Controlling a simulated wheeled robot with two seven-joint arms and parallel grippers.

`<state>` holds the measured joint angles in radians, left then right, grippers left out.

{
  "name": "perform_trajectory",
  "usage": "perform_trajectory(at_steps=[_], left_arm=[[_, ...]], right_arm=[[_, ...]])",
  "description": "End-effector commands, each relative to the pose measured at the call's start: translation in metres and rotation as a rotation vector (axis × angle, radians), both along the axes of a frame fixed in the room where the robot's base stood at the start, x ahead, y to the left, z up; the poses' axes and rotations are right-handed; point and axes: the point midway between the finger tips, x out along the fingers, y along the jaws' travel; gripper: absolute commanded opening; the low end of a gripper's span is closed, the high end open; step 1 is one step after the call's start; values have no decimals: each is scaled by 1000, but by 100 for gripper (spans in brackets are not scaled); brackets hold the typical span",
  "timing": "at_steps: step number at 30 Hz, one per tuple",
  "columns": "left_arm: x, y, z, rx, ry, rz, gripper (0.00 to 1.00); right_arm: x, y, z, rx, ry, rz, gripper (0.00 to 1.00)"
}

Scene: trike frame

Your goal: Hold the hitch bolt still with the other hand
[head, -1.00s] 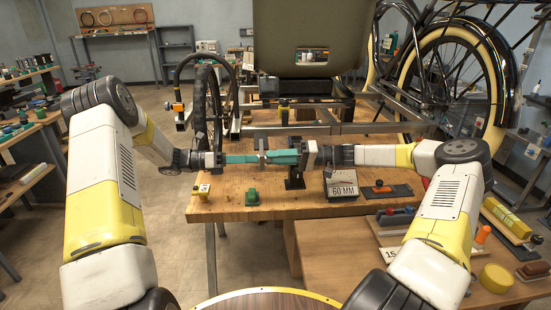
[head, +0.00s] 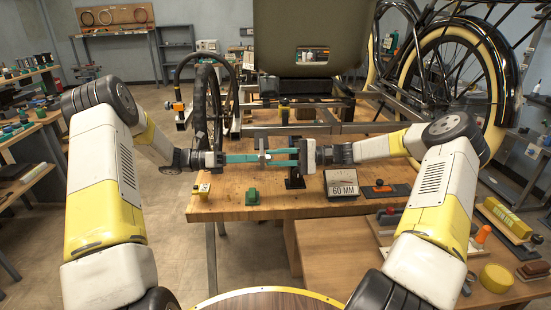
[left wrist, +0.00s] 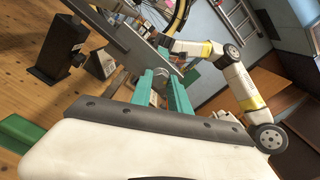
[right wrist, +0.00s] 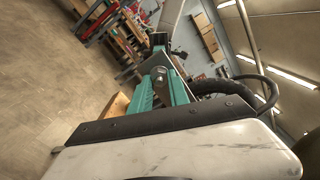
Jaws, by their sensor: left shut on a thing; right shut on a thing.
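The hitch bolt (head: 264,157) is a small grey metal piece at the upright hitch plate (head: 262,142), above the front of the wooden bench. My left gripper (head: 257,158) comes in level from the left, its teal fingers shut on the bolt's left side. My right gripper (head: 270,157) faces it from the right, its teal fingers shut at the bolt's other side. In the left wrist view a grey end (left wrist: 159,96) shows between the fingers. In the right wrist view a round dark end (right wrist: 160,76) sits between the fingers. The fingers hide most of the bolt.
The trike's metal frame (head: 330,128) and small wheel (head: 207,105) lie close behind the grippers.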

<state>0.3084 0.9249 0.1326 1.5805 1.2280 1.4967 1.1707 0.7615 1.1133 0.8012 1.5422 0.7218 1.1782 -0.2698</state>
Motion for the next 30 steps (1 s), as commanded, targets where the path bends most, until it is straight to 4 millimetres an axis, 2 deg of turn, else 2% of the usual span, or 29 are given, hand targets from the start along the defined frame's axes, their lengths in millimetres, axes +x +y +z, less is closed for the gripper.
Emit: perform_trajectory(at_steps=[8, 21, 22, 24, 25, 30], left_arm=[[1, 3, -1, 2, 0, 6, 0], [1, 3, -1, 3, 0, 7, 0], [1, 3, -1, 3, 0, 7, 0], [1, 3, -1, 3, 0, 7, 0], [1, 3, -1, 4, 0, 6, 0], [1, 3, -1, 4, 0, 6, 0]], right_arm=[[1, -3, -1, -2, 69, -6, 0], [1, -4, -1, -3, 77, -7, 0], [1, -4, -2, -3, 77, -7, 25], [1, -4, -1, -3, 77, -7, 39], [1, -3, -1, -3, 77, -7, 44], [1, -2, -1, -2, 76, -4, 44]])
